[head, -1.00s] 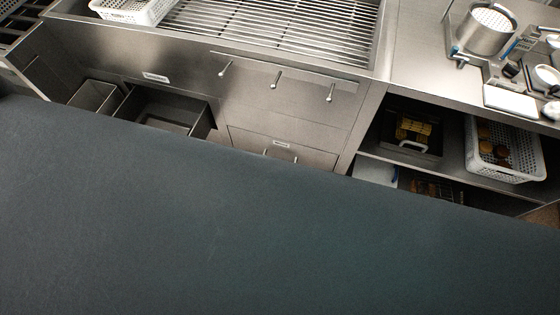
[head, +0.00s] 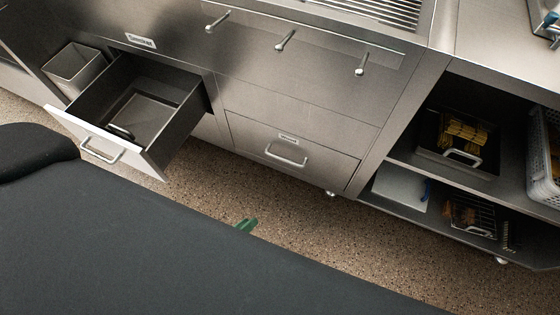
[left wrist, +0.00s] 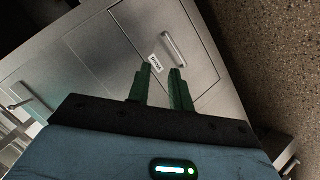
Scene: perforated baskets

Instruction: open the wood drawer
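A closed steel drawer (head: 245,135) with a small label (head: 288,138) and a bar handle (head: 286,158) sits low in the cabinet. The label is too small to read surely. This drawer front also shows in the left wrist view (left wrist: 198,67), with its handle (left wrist: 174,48) and label (left wrist: 156,63). My left gripper (left wrist: 160,72) has two green fingers, apart and empty, pointing toward the drawer front and short of it. In the head view only a green tip of my left gripper (head: 246,225) shows, over the floor below the drawer. My right gripper is out of view.
Left of it, another drawer (head: 107,148) stands pulled out, with a dark item inside. Open shelves (head: 400,163) with trays and a white basket (head: 543,165) are at right. Knobs (head: 285,40) stick out above. Speckled floor (head: 200,190) lies clear in front.

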